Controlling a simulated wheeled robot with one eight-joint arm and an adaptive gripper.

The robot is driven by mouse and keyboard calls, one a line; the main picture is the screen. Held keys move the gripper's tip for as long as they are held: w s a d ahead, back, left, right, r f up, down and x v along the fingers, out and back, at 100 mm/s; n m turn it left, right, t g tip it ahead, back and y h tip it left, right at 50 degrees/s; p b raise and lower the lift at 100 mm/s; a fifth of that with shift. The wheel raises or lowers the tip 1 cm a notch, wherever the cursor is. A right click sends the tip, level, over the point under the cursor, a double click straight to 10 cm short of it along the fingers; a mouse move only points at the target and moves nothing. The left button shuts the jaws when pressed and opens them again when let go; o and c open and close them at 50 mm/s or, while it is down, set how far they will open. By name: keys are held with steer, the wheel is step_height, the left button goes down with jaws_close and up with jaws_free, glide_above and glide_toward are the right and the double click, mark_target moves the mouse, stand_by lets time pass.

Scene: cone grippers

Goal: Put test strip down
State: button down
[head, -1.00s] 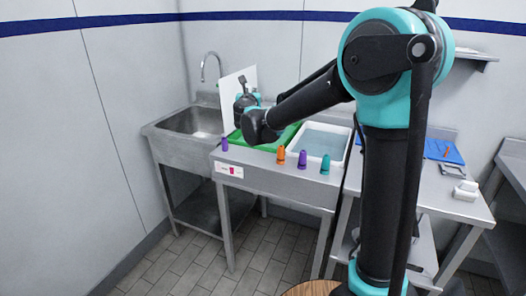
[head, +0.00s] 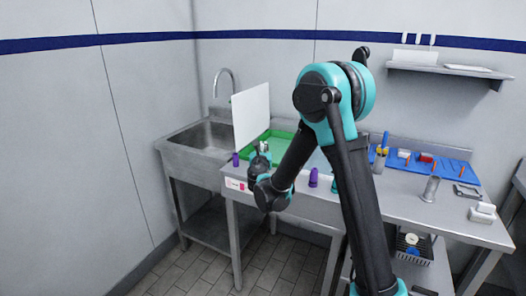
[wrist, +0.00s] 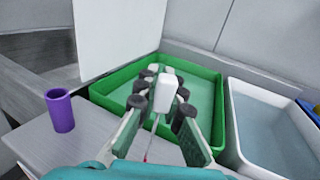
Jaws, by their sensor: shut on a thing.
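My gripper (wrist: 161,104) is in the middle of the wrist view, its two fingers either side of the test strip. The test strip shows as a white block (wrist: 166,84) with a thin stem running down to a red tip. In the head view my gripper (head: 261,154) is in front of the green tray (head: 279,133), near the counter's front edge. The green tray (wrist: 215,92) also lies beyond the fingers in the wrist view; its inside looks pale green. I cannot tell the height of the strip above the counter.
A purple cone (wrist: 60,110) stands left of my gripper, and another purple cone (head: 313,177) stands to its right. A white tub (wrist: 234,133) is right of the green tray. A white upright board (head: 251,116) stands at the tray's left. A sink (head: 205,138) is further left.

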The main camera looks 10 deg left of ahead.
steer(key=shift+f, duration=0.75)
steer(key=c, duration=1.6)
jaws_free()
steer(key=shift+f, duration=0.1)
steer(key=shift+c, duration=0.2)
steer(key=shift+s, duration=0.35)
steer(key=s, duration=1.1)
steer(key=shift+s+d, duration=0.15)
steer(key=shift+d, duration=0.15)
